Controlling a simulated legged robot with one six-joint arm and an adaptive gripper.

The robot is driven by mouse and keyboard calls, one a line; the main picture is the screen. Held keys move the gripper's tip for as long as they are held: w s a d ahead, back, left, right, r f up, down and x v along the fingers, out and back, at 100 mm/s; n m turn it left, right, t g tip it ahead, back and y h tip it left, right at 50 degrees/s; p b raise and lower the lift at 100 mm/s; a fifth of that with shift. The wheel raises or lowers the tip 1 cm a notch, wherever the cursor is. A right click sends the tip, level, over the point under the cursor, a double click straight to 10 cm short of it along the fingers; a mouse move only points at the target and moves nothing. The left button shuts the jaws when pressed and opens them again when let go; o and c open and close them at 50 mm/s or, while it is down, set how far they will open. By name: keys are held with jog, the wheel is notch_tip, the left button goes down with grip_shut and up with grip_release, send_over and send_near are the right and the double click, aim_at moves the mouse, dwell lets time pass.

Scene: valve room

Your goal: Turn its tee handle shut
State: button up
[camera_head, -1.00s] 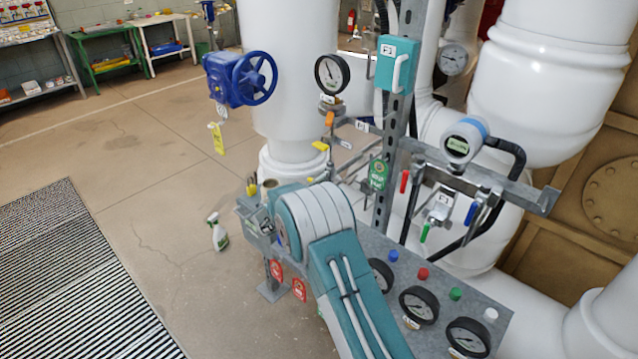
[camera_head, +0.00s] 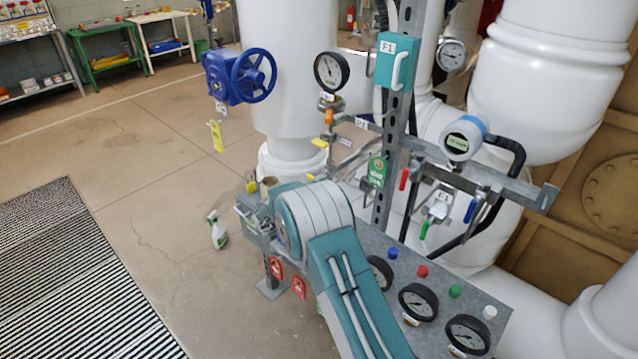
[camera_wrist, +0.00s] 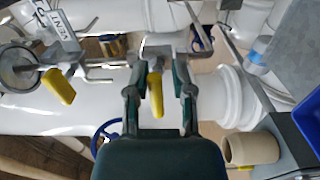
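In the wrist view, a yellow handle (camera_wrist: 155,92) hangs from a metal fitting between the two fingers of my gripper (camera_wrist: 159,92). The fingers are open, one on each side of the handle, with a visible gap on both sides. A second yellow handle (camera_wrist: 59,87) is to the left, beside a tag reading VENT (camera_wrist: 66,30). I cannot tell which handle is the tee handle. In the head view, my arm hides my gripper, and a yellow handle (camera_head: 319,143) shows on the pipework behind the arm.
A panel (camera_head: 480,282) with gauges and coloured caps is right of my arm. A steel post (camera_head: 388,165) carries a teal box (camera_head: 395,60). A blue handwheel valve (camera_head: 240,77) is on the left. A beige cup (camera_wrist: 250,148) is near the gripper's right side. Open floor lies left.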

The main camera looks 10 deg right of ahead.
jog(key=shift+r, duration=0.1)
jog(key=shift+s+a, duration=0.1)
jog(key=shift+a, duration=0.05)
jog(key=v, duration=1.1)
jog(key=shift+s+a, duration=0.15)
jog(key=shift+a, duration=0.1)
